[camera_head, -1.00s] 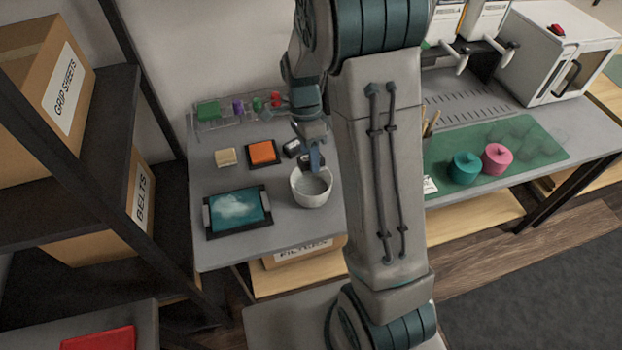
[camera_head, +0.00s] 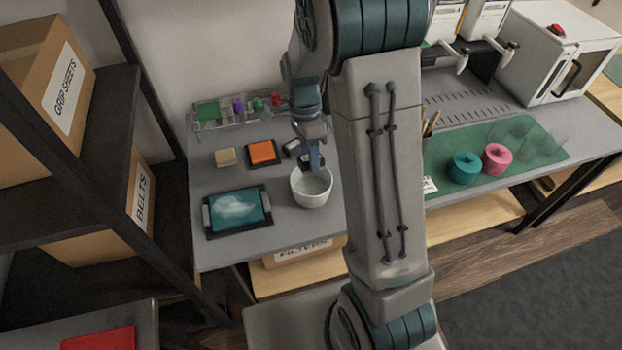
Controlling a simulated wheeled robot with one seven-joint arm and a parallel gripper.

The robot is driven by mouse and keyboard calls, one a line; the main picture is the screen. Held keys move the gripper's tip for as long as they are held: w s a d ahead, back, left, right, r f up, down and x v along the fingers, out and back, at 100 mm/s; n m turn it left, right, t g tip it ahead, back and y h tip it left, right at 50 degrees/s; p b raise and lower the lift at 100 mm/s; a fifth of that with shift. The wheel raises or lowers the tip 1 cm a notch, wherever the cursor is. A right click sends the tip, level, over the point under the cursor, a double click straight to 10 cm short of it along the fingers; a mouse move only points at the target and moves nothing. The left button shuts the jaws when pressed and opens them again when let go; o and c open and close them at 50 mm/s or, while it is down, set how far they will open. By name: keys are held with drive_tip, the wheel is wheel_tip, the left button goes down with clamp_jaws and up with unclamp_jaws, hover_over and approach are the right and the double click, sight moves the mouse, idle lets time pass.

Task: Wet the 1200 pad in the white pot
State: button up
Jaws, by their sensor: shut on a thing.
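The white pot (camera_head: 312,196) stands upright on the grey bench, with pale liquid visible inside. My gripper (camera_head: 315,168) points down at the back part of the pot's mouth, its tips at about the rim. It is shut on a small pad that is mostly hidden by the fingers and the pot. I cannot read a number on it, and cannot tell whether it touches the liquid. Small dark-and-white blocks (camera_head: 290,147) lie just behind the pot, partly covered by my gripper.
A dark tray with a teal screen (camera_head: 237,209) lies left of the pot. An orange block (camera_head: 262,152) and a beige block (camera_head: 225,157) lie behind it. A clear rack (camera_head: 235,118) stands at the wall. Teal (camera_head: 465,167) and pink (camera_head: 496,158) pots stand on a green mat, right of my arm.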

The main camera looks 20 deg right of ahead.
drive_tip(key=shift+r, duration=0.15)
wheel_tip(320, 180, up, 4)
drive_tip(key=p, duration=0.3)
drive_tip(key=shift+p, duration=0.3)
idle(0.6)
